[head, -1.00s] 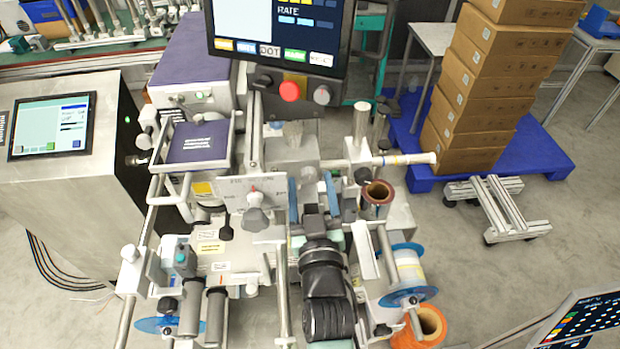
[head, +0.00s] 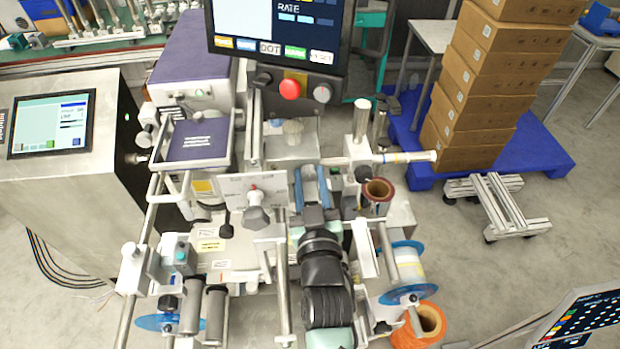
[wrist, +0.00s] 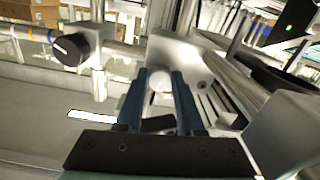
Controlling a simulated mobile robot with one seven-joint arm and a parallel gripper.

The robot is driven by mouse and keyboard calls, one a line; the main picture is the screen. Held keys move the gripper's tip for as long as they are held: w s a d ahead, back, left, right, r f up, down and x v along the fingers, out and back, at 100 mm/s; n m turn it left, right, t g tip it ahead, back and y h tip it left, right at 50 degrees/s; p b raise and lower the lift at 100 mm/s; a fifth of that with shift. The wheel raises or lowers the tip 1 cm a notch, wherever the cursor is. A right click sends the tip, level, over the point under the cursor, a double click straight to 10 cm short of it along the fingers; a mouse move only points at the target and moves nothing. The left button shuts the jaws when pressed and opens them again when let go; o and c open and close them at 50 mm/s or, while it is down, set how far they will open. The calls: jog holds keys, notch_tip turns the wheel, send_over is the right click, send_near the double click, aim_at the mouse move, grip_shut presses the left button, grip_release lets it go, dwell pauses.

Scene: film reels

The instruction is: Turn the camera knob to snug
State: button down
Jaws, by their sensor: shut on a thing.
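My gripper (head: 313,170) reaches in from the front toward the pale block in the middle of the machine. Its two blue fingers are shut on a small pale round knob (wrist: 160,80), which I take to be the camera knob. In the wrist view the knob sits between the fingertips, in front of a light metal block (wrist: 180,57). In the head view the fingers and wrist mostly hide this knob, and its turn angle cannot be told.
A black pointer knob (wrist: 70,48) sits left of the fingers in the wrist view. A brown reel core (head: 378,190) and a horizontal rod (head: 405,157) are to the right. A monitor (head: 280,35) overhangs behind.

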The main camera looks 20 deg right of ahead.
jog(key=shift+m, duration=0.3)
jog(key=shift+m+p, duration=0.7)
jog(key=shift+m, duration=2.1)
jog(key=c, duration=0.5)
grip_release()
jog(key=shift+b+v, duration=1.4)
jog(key=shift+v, duration=5.1)
